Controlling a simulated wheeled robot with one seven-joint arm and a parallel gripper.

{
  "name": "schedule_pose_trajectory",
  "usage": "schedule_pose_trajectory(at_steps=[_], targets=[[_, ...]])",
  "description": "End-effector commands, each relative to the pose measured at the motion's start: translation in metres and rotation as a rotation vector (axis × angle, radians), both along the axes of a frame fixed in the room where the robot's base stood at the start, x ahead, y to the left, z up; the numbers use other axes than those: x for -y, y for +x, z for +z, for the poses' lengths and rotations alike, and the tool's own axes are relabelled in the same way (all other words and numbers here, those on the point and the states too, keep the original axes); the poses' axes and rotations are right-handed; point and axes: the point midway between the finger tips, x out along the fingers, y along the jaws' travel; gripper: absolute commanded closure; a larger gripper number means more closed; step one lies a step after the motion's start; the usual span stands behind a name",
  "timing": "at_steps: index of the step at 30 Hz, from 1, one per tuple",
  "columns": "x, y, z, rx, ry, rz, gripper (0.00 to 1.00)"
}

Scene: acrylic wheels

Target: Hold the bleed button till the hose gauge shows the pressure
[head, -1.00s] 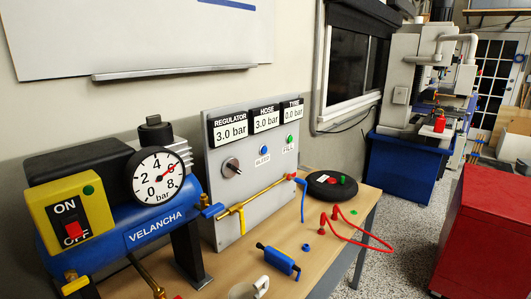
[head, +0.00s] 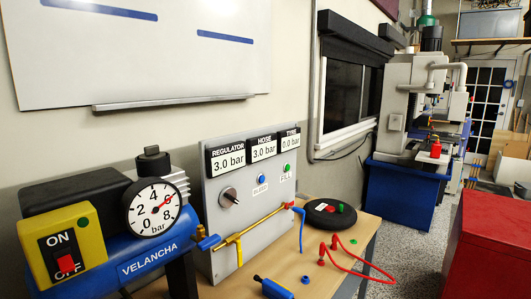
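The blue bleed button (head: 261,179) sits on the grey upright panel (head: 215,262), above a white label. The hose gauge (head: 264,150) at the panel's top reads 3.0 bar. Beside it, the regulator gauge (head: 226,157) reads 3.0 bar and the tyre gauge (head: 290,139) reads 0.0 bar. The green fill button (head: 287,168) is right of the bleed button. Nothing touches either button. My gripper is not in view.
A blue compressor (head: 150,262) with a round dial and an on/off switch box (head: 60,245) stands at left. A black wheel (head: 328,212), a red hose (head: 355,258) and a blue tool (head: 275,289) lie on the wooden table (head: 315,268). A red cabinet (head: 490,240) stands right.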

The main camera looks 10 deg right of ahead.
Motion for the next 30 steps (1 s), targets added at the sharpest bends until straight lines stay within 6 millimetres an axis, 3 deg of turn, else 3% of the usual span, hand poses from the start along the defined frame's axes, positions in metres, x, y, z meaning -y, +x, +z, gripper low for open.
schedule_pose_trajectory(at_steps=[16,30], targets=[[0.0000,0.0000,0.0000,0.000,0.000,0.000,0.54],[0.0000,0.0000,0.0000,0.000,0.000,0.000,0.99]])
